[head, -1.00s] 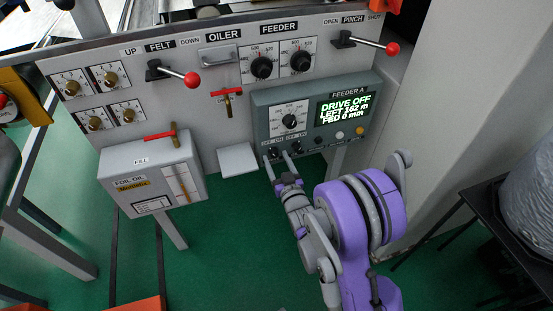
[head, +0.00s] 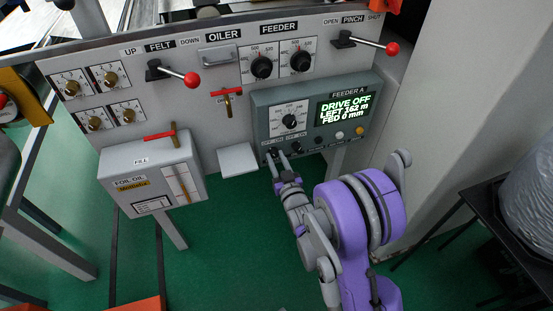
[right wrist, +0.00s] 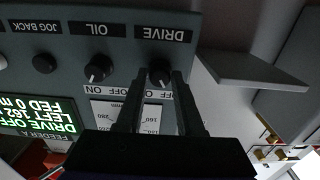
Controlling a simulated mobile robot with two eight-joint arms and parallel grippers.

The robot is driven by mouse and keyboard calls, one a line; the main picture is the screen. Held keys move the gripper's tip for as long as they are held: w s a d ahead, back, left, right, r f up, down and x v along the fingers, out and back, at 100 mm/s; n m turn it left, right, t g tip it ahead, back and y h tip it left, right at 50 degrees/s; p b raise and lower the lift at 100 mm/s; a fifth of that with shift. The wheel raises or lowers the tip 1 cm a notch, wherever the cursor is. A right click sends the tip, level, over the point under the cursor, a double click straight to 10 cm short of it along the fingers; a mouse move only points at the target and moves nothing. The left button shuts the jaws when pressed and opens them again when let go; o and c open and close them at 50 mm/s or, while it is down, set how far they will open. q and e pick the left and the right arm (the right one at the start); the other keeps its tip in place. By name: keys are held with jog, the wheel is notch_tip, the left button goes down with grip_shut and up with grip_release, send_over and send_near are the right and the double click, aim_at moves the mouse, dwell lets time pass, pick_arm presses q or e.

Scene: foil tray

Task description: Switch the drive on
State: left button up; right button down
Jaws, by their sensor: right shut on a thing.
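The grey FEEDER A box (head: 260,112) hangs at the front of the machine panel. Its screen (head: 343,107) reads DRIVE OFF, LEFT 162 m, FED 0 mm. The black DRIVE knob (right wrist: 160,74) is at the box's lower left, under the DRIVE label (right wrist: 164,34) in the right wrist view. My right gripper (head: 276,154) is at this knob; it also shows in the right wrist view (right wrist: 158,80), with one finger on each side. It is shut on the knob, whose lower part the fingers partly hide. My left gripper is not in view.
The OIL knob (right wrist: 97,68) and JOG BACK button (right wrist: 43,63) sit beside the DRIVE knob. A small pale shelf (head: 238,160) juts out close by. The FOIL-OIL box (head: 150,170) stands further left, and a black table (head: 500,215) stands at the right.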

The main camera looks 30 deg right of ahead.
jog(key=m+p, duration=0.1)
jog(key=m, duration=0.4)
jog(key=shift+m, duration=0.4)
jog(key=m+p, duration=0.1)
jog(key=m, duration=0.4)
jog(key=shift+m, duration=0.4)
jog(key=c, duration=0.5)
grip_release()
